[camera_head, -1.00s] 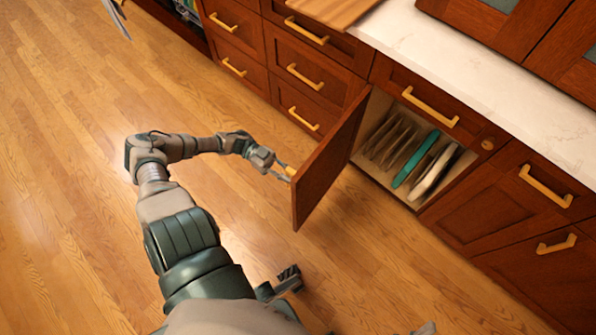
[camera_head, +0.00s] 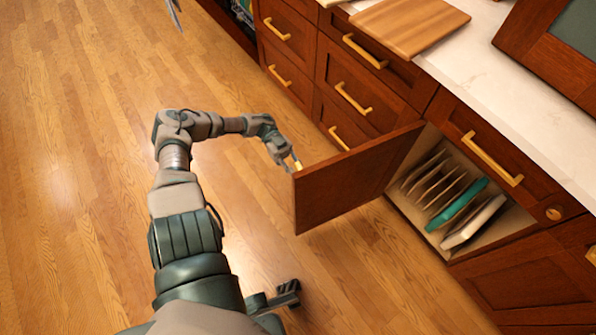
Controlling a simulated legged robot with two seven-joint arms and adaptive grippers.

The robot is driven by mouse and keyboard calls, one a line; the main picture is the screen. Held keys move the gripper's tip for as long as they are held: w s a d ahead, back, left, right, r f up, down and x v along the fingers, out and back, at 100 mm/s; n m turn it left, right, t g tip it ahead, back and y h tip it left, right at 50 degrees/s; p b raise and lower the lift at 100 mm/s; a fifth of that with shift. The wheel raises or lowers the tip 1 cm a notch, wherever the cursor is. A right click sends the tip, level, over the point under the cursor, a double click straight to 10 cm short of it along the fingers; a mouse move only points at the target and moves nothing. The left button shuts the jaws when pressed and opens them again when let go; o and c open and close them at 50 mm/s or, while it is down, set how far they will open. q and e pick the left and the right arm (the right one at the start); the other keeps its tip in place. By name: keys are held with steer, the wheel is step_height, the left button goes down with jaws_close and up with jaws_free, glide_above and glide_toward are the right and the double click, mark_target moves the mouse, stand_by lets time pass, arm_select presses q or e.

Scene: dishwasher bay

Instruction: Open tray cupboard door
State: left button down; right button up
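The tray cupboard door (camera_head: 350,180) is dark red-brown wood and stands swung well out from the cabinet front. The tray cupboard (camera_head: 470,240) behind it shows its inside, with several upright boards and a teal tray (camera_head: 457,204) in it. My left gripper (camera_head: 293,166) is at the outer edge of the door, by the yellow handle (camera_head: 298,166), which is mostly hidden. The fingers are small here, and I cannot tell whether they are closed on the handle.
Drawers (camera_head: 345,85) with yellow handles line the cabinet left of the cupboard. A wooden board (camera_head: 410,25) lies on the white counter (camera_head: 500,90). The wooden floor (camera_head: 90,150) left of the door is clear.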

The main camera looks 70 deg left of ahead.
arm_select(q)
steer(key=shift+d, duration=0.1)
steer(key=c, duration=1.1)
jaws_free()
steer(key=shift+d, duration=0.25)
steer(key=shift+a, duration=0.15)
steer(key=a, duration=0.2)
steer(key=s+a, duration=0.1)
steer(key=a, duration=0.4)
steer(key=shift+s+a+f, duration=0.1)
steer(key=shift+s+a, duration=0.05)
